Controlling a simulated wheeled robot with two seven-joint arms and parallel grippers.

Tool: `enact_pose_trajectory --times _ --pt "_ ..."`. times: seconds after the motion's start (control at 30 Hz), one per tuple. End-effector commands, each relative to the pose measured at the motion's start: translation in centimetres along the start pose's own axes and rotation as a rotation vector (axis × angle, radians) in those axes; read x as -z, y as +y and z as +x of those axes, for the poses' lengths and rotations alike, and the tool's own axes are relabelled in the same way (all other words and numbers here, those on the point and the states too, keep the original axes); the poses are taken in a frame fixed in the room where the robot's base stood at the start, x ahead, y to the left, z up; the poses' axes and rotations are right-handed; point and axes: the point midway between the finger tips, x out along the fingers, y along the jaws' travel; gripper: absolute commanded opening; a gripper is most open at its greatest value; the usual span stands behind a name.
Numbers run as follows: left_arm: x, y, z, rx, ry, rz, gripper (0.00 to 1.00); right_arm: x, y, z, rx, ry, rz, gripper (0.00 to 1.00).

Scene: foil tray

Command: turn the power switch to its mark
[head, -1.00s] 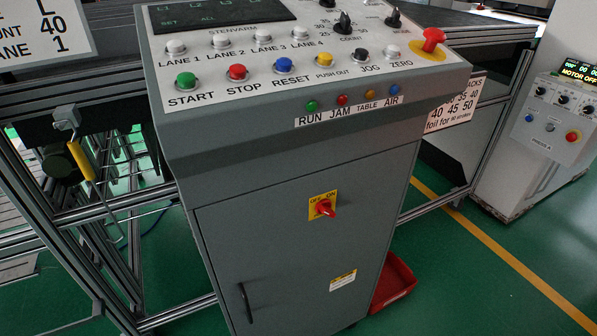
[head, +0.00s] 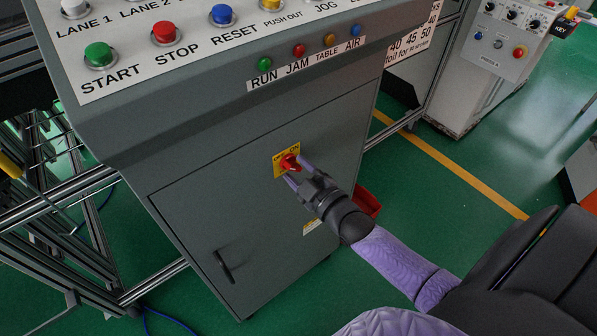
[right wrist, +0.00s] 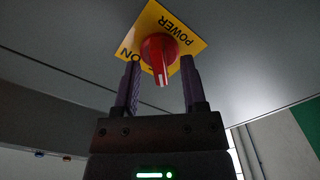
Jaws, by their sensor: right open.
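The power switch is a red knob (head: 289,161) on a yellow plate (head: 279,171) on the grey cabinet door. My right gripper (head: 296,171) is open at the switch, its fingers reaching toward the door. In the right wrist view, the red knob (right wrist: 159,50) lies between the two spread fingers of the right gripper (right wrist: 160,64). Whether they touch it I cannot tell. A white line on the knob points down the picture, toward the gripper body. The yellow plate (right wrist: 184,32) shows "POWER" and "ON"; the rest of its marking is partly hidden. My left gripper is not in view.
The sloped control panel (head: 130,80) with several coloured buttons overhangs the door above the switch. A black door handle (head: 223,266) is at lower left. A red bin (head: 367,203) stands behind my right gripper. Open green floor lies to the right.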

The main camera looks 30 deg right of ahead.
Motion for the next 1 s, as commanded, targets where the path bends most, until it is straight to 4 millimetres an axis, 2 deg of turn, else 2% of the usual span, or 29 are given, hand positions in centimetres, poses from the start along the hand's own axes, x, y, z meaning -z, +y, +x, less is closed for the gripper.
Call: enact_pose_trajectory --times 0.13,0.3,0.4,0.77,1.0 --pt "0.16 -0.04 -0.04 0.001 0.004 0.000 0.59 0.02 0.02 -0.02 0.000 0.000 0.000 0.54" --pt "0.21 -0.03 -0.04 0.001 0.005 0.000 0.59 0.01 0.01 -0.04 0.000 0.000 0.000 0.18" --pt "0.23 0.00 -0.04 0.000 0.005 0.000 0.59 0.01 0.01 -0.04 0.000 0.000 0.001 0.00" --pt "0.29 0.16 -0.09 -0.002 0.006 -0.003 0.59 0.02 0.01 -0.06 0.000 0.000 0.012 0.00" --pt "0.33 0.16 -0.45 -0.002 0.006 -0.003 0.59 0.05 0.08 -0.06 0.000 -0.001 0.110 0.00"
